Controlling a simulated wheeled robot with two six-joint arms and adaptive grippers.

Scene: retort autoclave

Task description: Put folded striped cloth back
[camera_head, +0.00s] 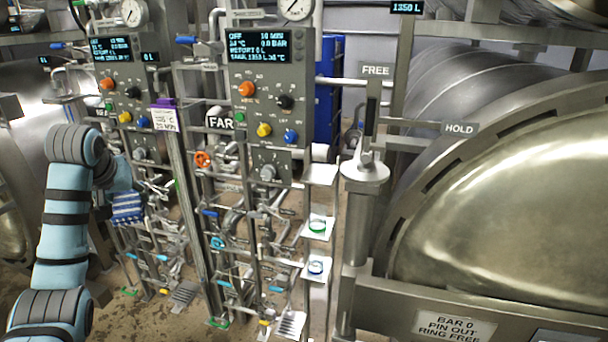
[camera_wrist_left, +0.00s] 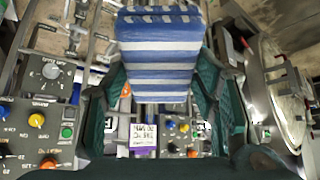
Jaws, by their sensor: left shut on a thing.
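The folded striped cloth (camera_head: 128,207) is blue and white and shows at the left in the head view, beside my left arm. In the left wrist view the cloth (camera_wrist_left: 160,55) fills the upper middle, between the two green-padded fingers of my left gripper (camera_wrist_left: 163,88). The gripper is shut on it, one finger at each side. In the head view the cloth is in front of the left pipe rack, and my wrist hides most of the gripper. I cannot tell a resting place for the cloth in these views. My right gripper is not in view.
Two control panels (camera_head: 270,90) with knobs and pipework stand behind and right of the cloth. A steel post with a purple-topped label (camera_head: 164,116) stands close to the right of it. Small white shelves (camera_head: 318,228) and a large steel vessel (camera_head: 500,190) are farther right.

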